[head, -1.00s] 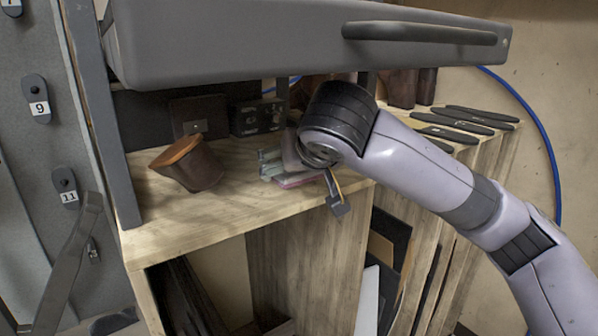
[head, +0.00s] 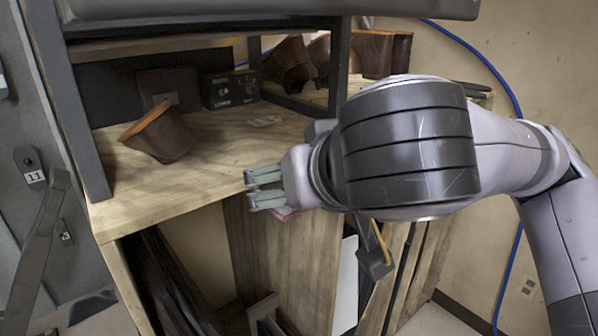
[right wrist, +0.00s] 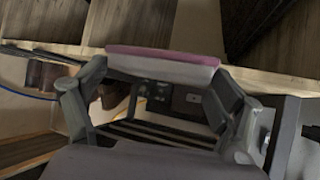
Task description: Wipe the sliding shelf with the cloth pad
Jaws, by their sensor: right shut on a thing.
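My right gripper (head: 262,190) is shut on the cloth pad (head: 287,213), a small pink and white pad mostly hidden by the fingers and wrist in the head view. In the right wrist view the pad (right wrist: 160,66) spans between the two fingers (right wrist: 160,85). The gripper is by the front edge of the wooden shelf (head: 215,160); I cannot tell whether the pad touches it. A grey slab (head: 270,15) shows above the shelf at the top. My left gripper is not in view.
A brown leather cup-like piece (head: 160,135) lies tilted on the shelf's left. Brown leather pieces (head: 375,55) stand behind. A grey post (head: 75,110) rises at the left. Mid-shelf is mostly clear.

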